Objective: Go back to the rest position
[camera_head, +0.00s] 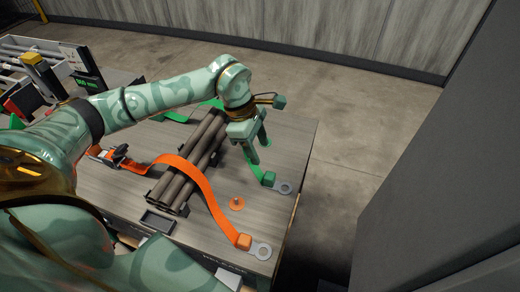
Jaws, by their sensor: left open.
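My left gripper (257,149) is open, fingers pointing down, above the right part of the wooden table (290,150). My left arm reaches in from the left. A bundle of dark pipes (184,170) lies on the table just left of the gripper. An orange strap (215,203) arches over the pipes, from a ratchet buckle (115,155) to an orange end block (243,241) by a metal ring (261,251). A green strap (253,168) runs below the gripper to a green end block (268,179) beside another ring (285,188). My right gripper is not in view.
A small orange disc (237,203) and a dark tray (158,222) are on the table. A rack with tools (40,75) stands at the left. A dark grey panel (445,175) fills the right side. Bare floor (345,130) lies between table and wall.

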